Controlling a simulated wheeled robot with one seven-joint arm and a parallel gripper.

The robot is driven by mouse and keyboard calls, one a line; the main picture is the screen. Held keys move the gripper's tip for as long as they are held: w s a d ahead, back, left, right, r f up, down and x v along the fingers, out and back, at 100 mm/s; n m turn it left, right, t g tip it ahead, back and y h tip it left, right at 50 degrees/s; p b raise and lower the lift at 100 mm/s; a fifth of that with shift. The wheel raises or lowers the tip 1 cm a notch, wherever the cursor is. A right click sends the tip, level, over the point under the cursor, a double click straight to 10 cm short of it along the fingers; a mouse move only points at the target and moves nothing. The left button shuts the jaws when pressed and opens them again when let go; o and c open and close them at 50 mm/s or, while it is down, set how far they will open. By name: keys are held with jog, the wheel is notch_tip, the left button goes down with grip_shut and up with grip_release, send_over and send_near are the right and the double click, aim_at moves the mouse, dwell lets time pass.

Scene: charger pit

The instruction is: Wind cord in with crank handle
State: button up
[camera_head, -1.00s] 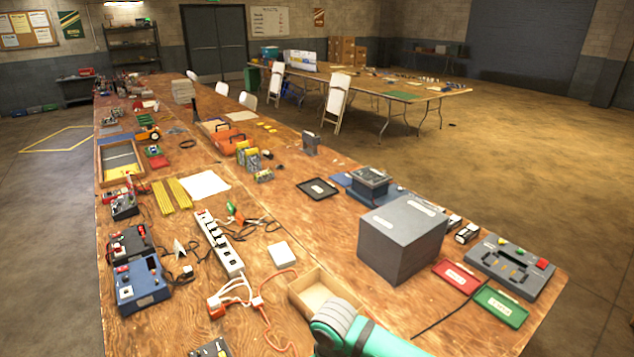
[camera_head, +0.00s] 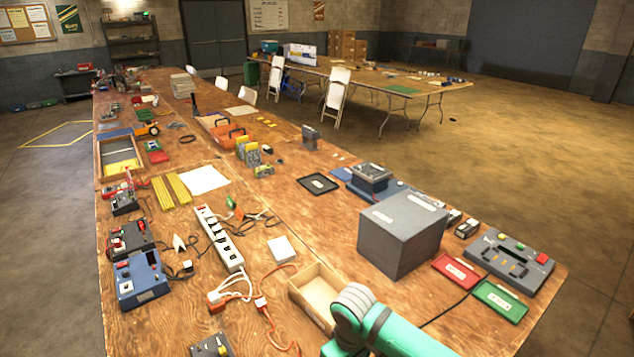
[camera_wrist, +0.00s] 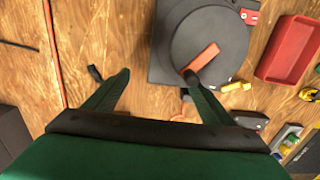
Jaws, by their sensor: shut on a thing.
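In the wrist view, a dark grey round reel (camera_wrist: 210,45) on a square base lies on the wooden table. An orange-red crank handle (camera_wrist: 205,57) crosses its face, with a dark knob at its lower left end. My gripper (camera_wrist: 158,75) is shut on the crank handle; the right fingertip overlaps the knob, and the grip itself shows poorly. An orange cord bit (camera_wrist: 180,106) shows below the reel. My gripper and the reel are out of the head view.
A red tray (camera_wrist: 290,50) lies right of the reel, and a yellow piece (camera_wrist: 236,86) beside it. In the head view, a grey box (camera_head: 402,235), an open wooden box (camera_head: 318,292) and a power strip (camera_head: 218,238) crowd the table near my arm.

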jog(key=shift+w+d, duration=0.3)
jog(key=shift+d, duration=0.1)
jog(key=c, duration=0.8)
jog(key=shift+s+d, duration=0.1)
jog(key=shift+d, duration=0.25)
grip_shut()
jog(key=shift+s+d, duration=1.35)
jog(key=shift+d, duration=0.2)
jog(key=shift+s+d, duration=0.95)
jog(key=shift+d, duration=0.05)
jog(key=shift+d, duration=0.15)
jog(key=shift+s+d, duration=0.85)
